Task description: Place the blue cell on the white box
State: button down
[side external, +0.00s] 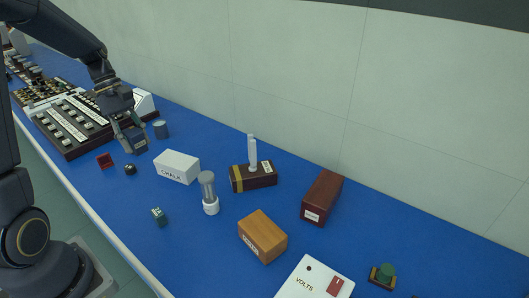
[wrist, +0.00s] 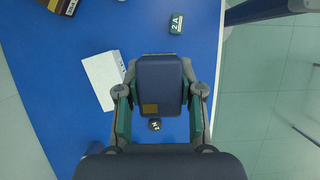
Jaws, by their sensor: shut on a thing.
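The blue cell (side external: 136,144) is a dark navy block, held in my gripper (side external: 130,134) above the blue bench. In the wrist view the cell (wrist: 161,80) sits between the two fingers, with a small gold square on its near face. My gripper is shut on it. The white box (side external: 177,167), marked CHALK, lies on the bench to the right of and below my gripper in the side view. In the wrist view the white box (wrist: 102,80) is left of the cell, apart from it, and its top looks bare.
A grey-blue cylinder (side external: 161,129) stands behind. A keyed panel (side external: 75,122) is at left.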

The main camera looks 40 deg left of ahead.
jog(key=w+a+f, duration=0.3)
jog(key=w+f, duration=0.1)
jog(key=w, duration=0.4)
send_over(179, 161)
jog(key=a, duration=0.2)
jog(key=f, duration=0.5)
jog(key=shift+s+d+f, duration=0.15)
jog(key=shift+s+d, duration=0.05)
jog(key=shift+d, duration=0.05)
jog(key=shift+w+f, duration=0.2)
jog(key=shift+f, duration=1.6)
jog(key=c, duration=0.7)
grip_release()
jog(key=shift+f, duration=0.1)
